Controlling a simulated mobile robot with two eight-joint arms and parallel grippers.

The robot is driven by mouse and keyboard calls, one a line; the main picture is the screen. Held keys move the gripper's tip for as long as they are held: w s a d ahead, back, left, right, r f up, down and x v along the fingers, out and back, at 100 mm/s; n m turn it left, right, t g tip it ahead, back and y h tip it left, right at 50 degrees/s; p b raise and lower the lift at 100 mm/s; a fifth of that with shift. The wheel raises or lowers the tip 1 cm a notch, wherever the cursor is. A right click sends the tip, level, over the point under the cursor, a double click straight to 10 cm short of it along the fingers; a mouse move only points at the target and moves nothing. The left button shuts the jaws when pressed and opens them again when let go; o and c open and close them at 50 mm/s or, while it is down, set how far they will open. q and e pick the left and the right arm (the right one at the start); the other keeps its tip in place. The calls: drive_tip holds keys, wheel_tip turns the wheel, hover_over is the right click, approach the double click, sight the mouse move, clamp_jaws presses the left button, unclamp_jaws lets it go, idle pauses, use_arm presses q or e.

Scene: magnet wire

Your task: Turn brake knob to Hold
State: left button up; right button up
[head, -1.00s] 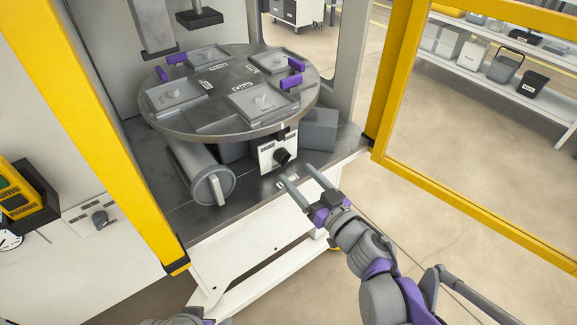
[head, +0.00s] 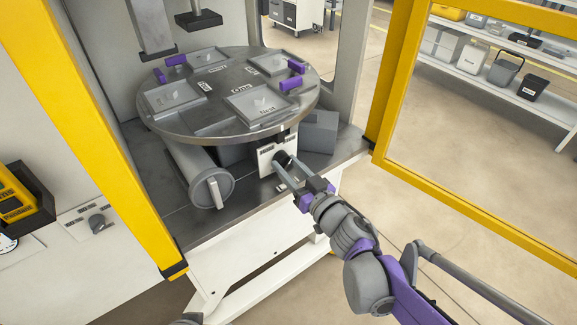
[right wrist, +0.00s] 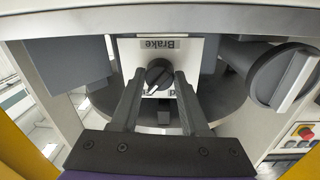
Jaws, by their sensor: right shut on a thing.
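The brake knob (head: 279,156) is a black round knob on a white box (head: 266,166) below the round table. In the right wrist view the knob (right wrist: 158,70) sits under a "Brake" label, with its light pointer mark toward the lower left. My right gripper (head: 286,166) reaches it from the front, one finger on each side. In the right wrist view the gripper (right wrist: 159,79) is shut on the knob. The lettering below the knob is mostly hidden by the fingers. My left gripper is not in view.
The round table (head: 215,130) with several plates and purple blocks overhangs the box. A grey cylinder with a handled end (head: 212,190) lies to the left. A grey block (head: 319,132) stands at the right. Yellow frame posts (head: 392,85) flank the opening.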

clamp_jaws()
drive_tip(key=shift+n, duration=0.3)
drive_tip(key=n+p, duration=0.1)
drive_tip(key=n, duration=0.1)
drive_tip(key=shift+n, duration=0.3)
drive_tip(key=n+p, duration=0.1)
drive_tip(key=n, duration=0.2)
drive_tip(key=shift+n, duration=0.4)
drive_tip(key=n+p, duration=0.1)
drive_tip(key=n, duration=0.3)
drive_tip(key=shift+d+n+y, duration=0.1)
drive_tip(key=shift+n+y, duration=0.2)
drive_tip(key=n, duration=0.4)
drive_tip(key=shift+p, duration=0.4)
drive_tip(key=shift+f+n, duration=0.1)
drive_tip(key=shift+n, duration=0.4)
